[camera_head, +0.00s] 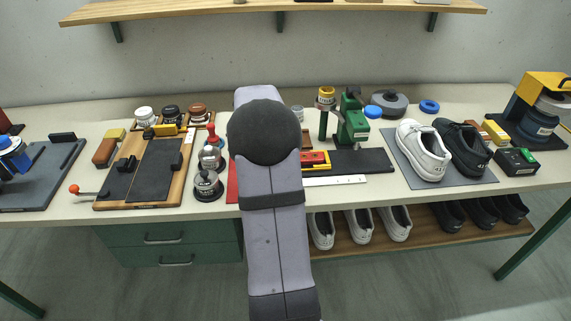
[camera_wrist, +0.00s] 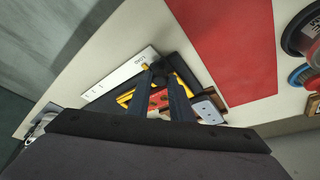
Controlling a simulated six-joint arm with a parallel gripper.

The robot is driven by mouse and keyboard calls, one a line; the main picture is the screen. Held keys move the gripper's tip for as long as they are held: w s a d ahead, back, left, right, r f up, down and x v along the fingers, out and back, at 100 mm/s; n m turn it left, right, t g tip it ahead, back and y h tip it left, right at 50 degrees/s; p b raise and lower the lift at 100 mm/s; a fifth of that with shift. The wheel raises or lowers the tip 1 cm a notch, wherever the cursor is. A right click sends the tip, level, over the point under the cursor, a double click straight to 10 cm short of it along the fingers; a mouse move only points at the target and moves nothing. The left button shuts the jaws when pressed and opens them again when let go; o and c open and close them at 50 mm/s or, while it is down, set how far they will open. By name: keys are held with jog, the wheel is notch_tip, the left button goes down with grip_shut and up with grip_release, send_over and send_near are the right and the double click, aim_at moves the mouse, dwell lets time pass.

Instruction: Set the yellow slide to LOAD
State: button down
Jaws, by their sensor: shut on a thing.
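The yellow slide (camera_head: 326,164), with a red part on it, sits on a dark base (camera_head: 360,161) behind a white marked strip (camera_head: 335,181). In the wrist view the yellow slide (camera_wrist: 125,98) and its red part show around and between my fingers. My gripper (camera_wrist: 161,72) is shut at the slide, and the held part is mostly hidden between the fingertips. A small yellow tip (camera_wrist: 146,66) lies close beside the lettering on the white strip (camera_wrist: 116,76); the lettering appears to read LOAD. In the head view my arm covers the gripper.
A green press-like device (camera_head: 353,125) stands behind the base. White and black shoes (camera_head: 422,150) rest on a grey mat to the right. Glass jars (camera_head: 208,185) and a wooden board stand to the left. A red sheet (camera_wrist: 235,45) lies close by in the wrist view.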

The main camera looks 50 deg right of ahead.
jog(key=shift+w+a, duration=0.15)
jog(key=shift+w, duration=0.05)
jog(key=c, duration=1.6)
grip_release()
jog(key=shift+a, duration=0.1)
jog(key=shift+r, duration=0.15)
jog(key=shift+b+v, duration=0.7)
jog(key=shift+v, duration=2.85)
